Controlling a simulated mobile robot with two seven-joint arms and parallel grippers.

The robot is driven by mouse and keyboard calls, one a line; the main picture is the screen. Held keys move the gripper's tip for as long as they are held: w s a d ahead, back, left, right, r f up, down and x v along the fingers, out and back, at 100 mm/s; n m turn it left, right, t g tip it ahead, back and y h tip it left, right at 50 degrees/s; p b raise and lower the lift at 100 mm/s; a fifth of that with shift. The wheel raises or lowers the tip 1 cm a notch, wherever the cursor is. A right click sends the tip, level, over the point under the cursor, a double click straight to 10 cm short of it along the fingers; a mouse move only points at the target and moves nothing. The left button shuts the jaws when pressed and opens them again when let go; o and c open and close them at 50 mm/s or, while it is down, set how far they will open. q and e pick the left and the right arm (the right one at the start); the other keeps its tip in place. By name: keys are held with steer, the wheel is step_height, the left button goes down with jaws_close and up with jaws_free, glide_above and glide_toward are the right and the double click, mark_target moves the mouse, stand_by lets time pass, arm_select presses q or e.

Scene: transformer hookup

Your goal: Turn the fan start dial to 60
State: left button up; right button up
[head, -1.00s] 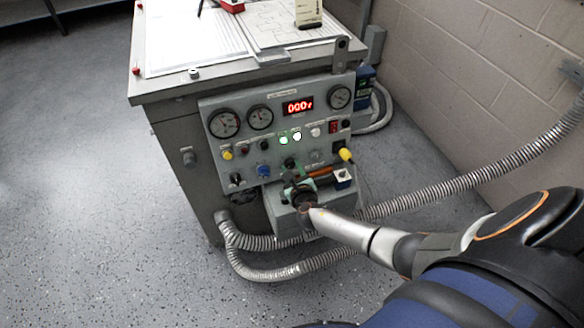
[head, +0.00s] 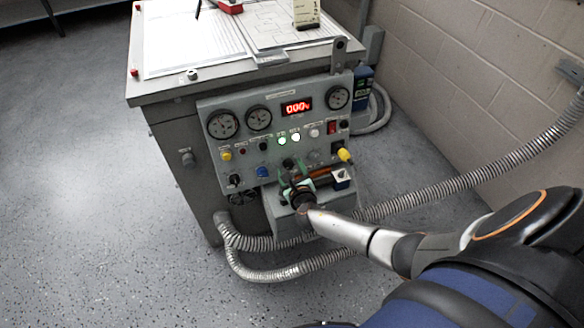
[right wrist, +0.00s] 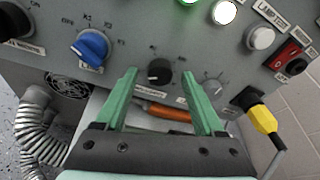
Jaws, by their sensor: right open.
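A black dial (right wrist: 158,72) with marks around it sits on the grey control panel (head: 220,155). It also shows in the head view (head: 289,163), just above the gripper. A lighter grey dial (right wrist: 213,86) is to its right, partly behind a finger. The labels are too small to tell which is the fan start dial. My right gripper (right wrist: 161,76) is open, its green fingers either side of the black dial in the right wrist view. The fingers appear short of the panel, with nothing between them. In the head view the right gripper (head: 295,181) is low at the panel. My left gripper is not in view.
A blue selector knob (right wrist: 91,46) is left of the fingers, and a yellow plug (right wrist: 264,117) is to the right. An orange-handled tool (right wrist: 165,112) lies below the dials. Ribbed hoses (head: 290,270) run by the cabinet's foot. A red display (head: 297,107) is above.

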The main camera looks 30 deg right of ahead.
steer(key=shift+s+a+r, duration=0.15)
steer(key=shift+s, duration=0.1)
steer(key=p+v, duration=0.4)
steer(key=v, duration=0.7)
steer(key=shift+s+p, duration=0.35)
steer(key=shift+s, duration=0.05)
steer(key=shift+a, duration=0.1)
